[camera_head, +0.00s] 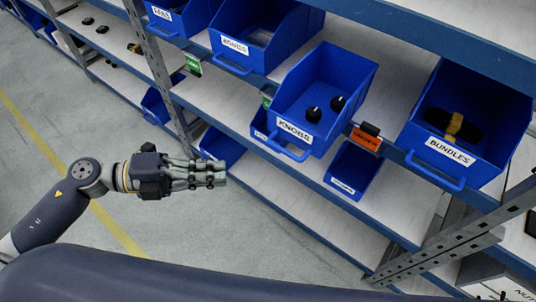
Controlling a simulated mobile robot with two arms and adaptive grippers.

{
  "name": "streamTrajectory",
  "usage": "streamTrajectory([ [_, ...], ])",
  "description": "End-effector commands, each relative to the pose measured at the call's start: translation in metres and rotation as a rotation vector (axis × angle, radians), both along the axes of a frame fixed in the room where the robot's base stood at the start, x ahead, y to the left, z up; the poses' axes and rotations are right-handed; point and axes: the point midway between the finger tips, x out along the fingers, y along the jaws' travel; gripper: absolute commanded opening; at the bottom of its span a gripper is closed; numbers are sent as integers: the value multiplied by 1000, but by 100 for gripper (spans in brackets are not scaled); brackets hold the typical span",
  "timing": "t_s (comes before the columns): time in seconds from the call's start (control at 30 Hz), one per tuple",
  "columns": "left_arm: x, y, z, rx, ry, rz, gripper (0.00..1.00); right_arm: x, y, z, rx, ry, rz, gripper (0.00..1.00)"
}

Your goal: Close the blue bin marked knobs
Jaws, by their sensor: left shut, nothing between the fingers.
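The blue bin marked KNOBS (300,133) is in the middle of the head view, on the middle shelf. It sticks out past the shelf's front edge and its front is tipped down. Two black knobs (314,114) lie inside it, and a handle runs below its label. My left gripper (224,174) is shut and empty, in front of the shelving, to the left of and lower in the picture than the KNOBS bin. It does not touch the bin. My right gripper is not in the view.
A blue bin marked BUNDLES (437,164) holds a dark item with a yellow band at the right. A blue BOARDS bin (237,59) stands to the left. A smaller blue bin (350,176) sits below. Metal uprights (432,246) flank the shelves. Grey floor is free in front.

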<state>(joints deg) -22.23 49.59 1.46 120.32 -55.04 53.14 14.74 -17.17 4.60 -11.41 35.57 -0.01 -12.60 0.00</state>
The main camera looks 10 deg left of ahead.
Motion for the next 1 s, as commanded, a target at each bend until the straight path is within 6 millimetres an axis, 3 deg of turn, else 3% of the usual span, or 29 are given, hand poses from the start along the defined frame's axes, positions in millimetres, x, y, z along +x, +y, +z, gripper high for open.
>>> streamTrajectory([
  [0.5, 31, -90, -9, -6, -3, 6, 0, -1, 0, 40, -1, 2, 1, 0],
  [0.7, 52, -100, -17, -4, -2, 6, 0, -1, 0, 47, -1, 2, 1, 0],
  [1.0, 60, -104, -22, -2, 0, 3, 0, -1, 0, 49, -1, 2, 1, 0],
])
